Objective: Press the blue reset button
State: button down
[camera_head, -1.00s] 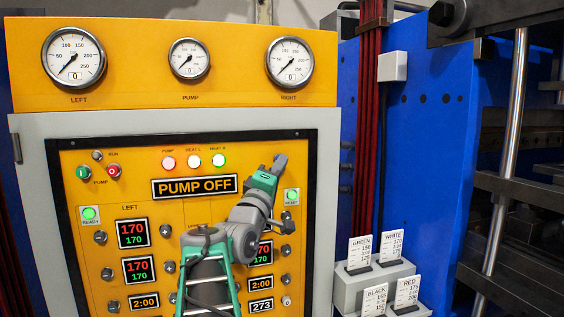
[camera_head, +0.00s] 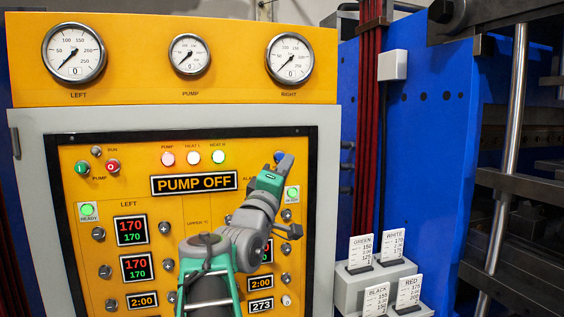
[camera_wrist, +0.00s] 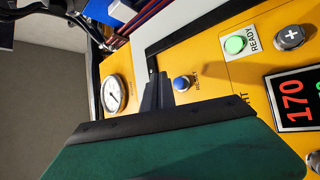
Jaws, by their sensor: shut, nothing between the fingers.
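The blue reset button (camera_head: 279,156) shows at the upper right of the yellow panel, partly covered by my fingers. In the wrist view the round blue button (camera_wrist: 182,83) stands on the yellow panel with a RESET label beside it. My gripper (camera_head: 285,162) is shut and empty, its tips in front of the panel at the button. In the wrist view the shut fingers (camera_wrist: 157,80) lie just left of the button. I cannot tell how far they are from the panel, and no contact is visible.
A lit green READY button (camera_head: 292,193) lies just below my gripper. A PUMP OFF display (camera_head: 194,185) is to its left. Gauges (camera_head: 289,58) sit above on the yellow housing. Red cables (camera_head: 369,110) run down right of the cabinet, and label cards (camera_head: 361,250) stand lower right.

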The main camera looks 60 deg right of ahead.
jog(key=shift+s+a+b, duration=0.55)
jog(key=shift+s+a, duration=0.55)
